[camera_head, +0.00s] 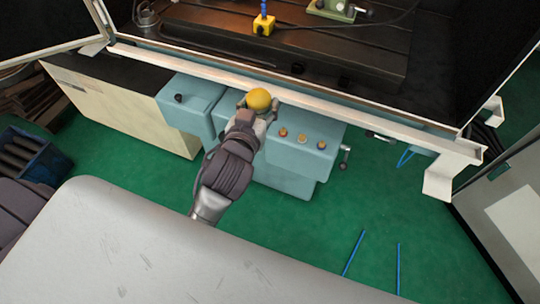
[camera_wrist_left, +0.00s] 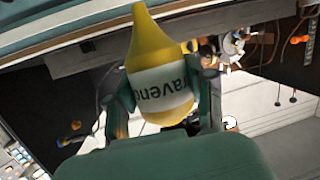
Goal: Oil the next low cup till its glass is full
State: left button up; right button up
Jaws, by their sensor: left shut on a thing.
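A yellow bottle (camera_head: 258,99) is held by my left gripper (camera_head: 257,106) over the front of the blue-green machine base (camera_head: 290,165). In the left wrist view the bottle (camera_wrist_left: 155,60) has a white label and a narrowing nozzle toward the top edge. Both fingers of my left gripper (camera_wrist_left: 165,105) close on its sides. My right gripper is out of view.
A pale rail (camera_head: 200,68) runs across just behind the bottle. The dark slotted machine table (camera_head: 330,55) lies beyond it. A crank handle (camera_head: 345,157) sticks out at the base's right. Green floor (camera_head: 370,210) is clear except for thin blue rods (camera_head: 354,252).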

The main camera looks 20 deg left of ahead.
pick_arm(q)
notch_tip(320, 180, down, 12)
jog(key=d+t+b, duration=0.1)
jog(key=b, duration=0.6)
jog(key=shift+w+d, duration=0.3)
jog(key=shift+w, duration=0.05)
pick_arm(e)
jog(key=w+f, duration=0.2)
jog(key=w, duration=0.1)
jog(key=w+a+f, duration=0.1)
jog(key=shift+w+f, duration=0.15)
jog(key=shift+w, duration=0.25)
pick_arm(q)
jog(key=shift+r, duration=0.1)
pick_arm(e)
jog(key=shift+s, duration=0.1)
